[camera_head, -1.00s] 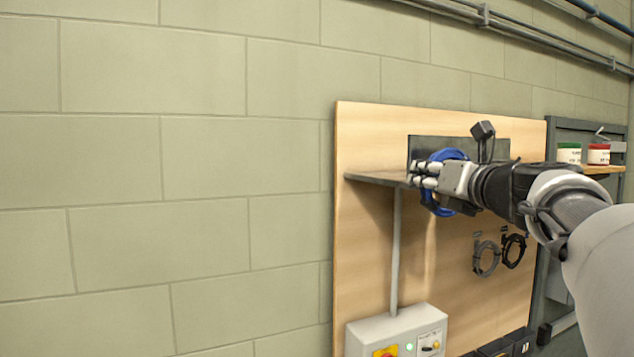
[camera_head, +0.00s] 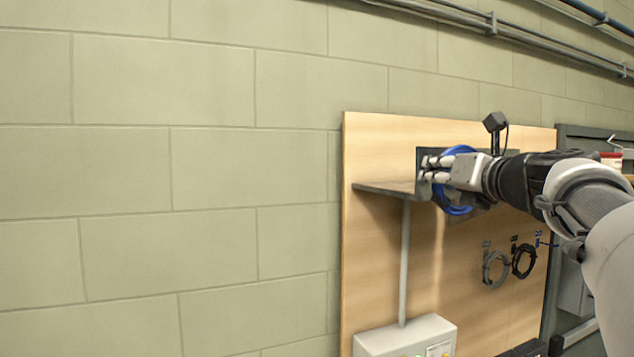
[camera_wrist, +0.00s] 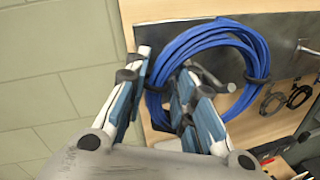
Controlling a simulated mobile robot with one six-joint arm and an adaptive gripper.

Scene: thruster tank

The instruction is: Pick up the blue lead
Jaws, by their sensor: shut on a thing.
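The blue lead is a coil with dark ties. In the head view the blue lead (camera_head: 458,209) loops above and below my gripper (camera_head: 430,169), in front of the wooden board's dark plate. In the wrist view the blue lead (camera_wrist: 205,37) hangs as a ring in front of the dark plate. My gripper (camera_wrist: 162,85) is shut on the left side of the coil, which passes between the blue-padded fingers. The fingers partly hide the coil. A grey rod-like piece shows inside the ring; I cannot tell whether the coil touches it.
A grey shelf (camera_head: 385,189) juts from the wooden board (camera_head: 375,270) close to my fingertips. Grey (camera_head: 496,269) and black (camera_head: 524,261) coils hang lower right. A control box (camera_head: 405,337) is below. The block wall (camera_head: 160,180) at left is bare.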

